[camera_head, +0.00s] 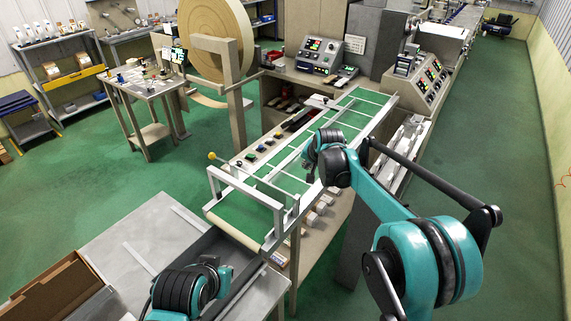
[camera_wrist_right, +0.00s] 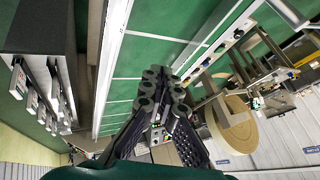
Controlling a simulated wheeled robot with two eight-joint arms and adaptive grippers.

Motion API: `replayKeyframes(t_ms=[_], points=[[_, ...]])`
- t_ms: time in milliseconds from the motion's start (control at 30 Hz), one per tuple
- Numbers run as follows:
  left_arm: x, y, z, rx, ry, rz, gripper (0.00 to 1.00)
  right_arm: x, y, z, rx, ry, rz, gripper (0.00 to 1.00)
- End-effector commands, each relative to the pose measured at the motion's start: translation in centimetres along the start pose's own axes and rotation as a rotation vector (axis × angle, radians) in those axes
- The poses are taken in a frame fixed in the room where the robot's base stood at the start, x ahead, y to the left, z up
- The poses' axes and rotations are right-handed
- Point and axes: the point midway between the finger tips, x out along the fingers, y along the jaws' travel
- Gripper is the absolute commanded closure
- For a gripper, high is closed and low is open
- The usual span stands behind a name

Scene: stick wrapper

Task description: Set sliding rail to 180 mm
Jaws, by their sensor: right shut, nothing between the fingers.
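The green conveyor bed (camera_head: 345,122) has long white rails and thin white cross bars. In the right wrist view, my right gripper (camera_wrist_right: 160,80) is shut and empty, in front of the green bed (camera_wrist_right: 155,40) and between two white rails (camera_wrist_right: 113,55). I cannot tell whether it touches anything. My left wrist (camera_head: 188,288) is low in the head view; its fingers are not clear. No scale reading is legible.
A white end frame (camera_head: 245,188) and a yellow knob (camera_head: 211,156) stand at the bed's near end. A large tan roll (camera_head: 215,40) is behind on the left. Control boxes (camera_head: 318,52) stand at the back. A grey table (camera_head: 150,235) is at lower left.

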Motion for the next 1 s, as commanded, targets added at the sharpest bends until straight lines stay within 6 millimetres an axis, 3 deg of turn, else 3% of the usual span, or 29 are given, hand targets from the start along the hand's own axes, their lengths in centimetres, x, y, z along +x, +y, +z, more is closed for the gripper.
replayKeyframes(t_ms=[100,200,467,833,1000], points=[[-0.4,0.0,-0.3,0.000,0.000,0.000,1.00,3.2,-1.6,-0.2,0.030,-0.008,-0.012,1.00],[-0.5,0.0,-0.3,0.000,0.000,0.000,1.00,4.6,-2.1,-0.2,0.045,-0.012,-0.016,1.00],[0.0,0.0,0.0,0.000,0.000,0.000,1.00,7.6,-2.2,0.0,0.051,-0.013,-0.018,1.00],[1.3,0.0,0.9,0.000,0.000,0.000,1.00,15.3,-2.4,0.1,0.050,-0.013,-0.018,1.00],[1.5,0.0,1.1,0.000,0.000,0.000,1.00,16.3,-4.8,0.0,0.049,-0.013,-0.018,1.00]])
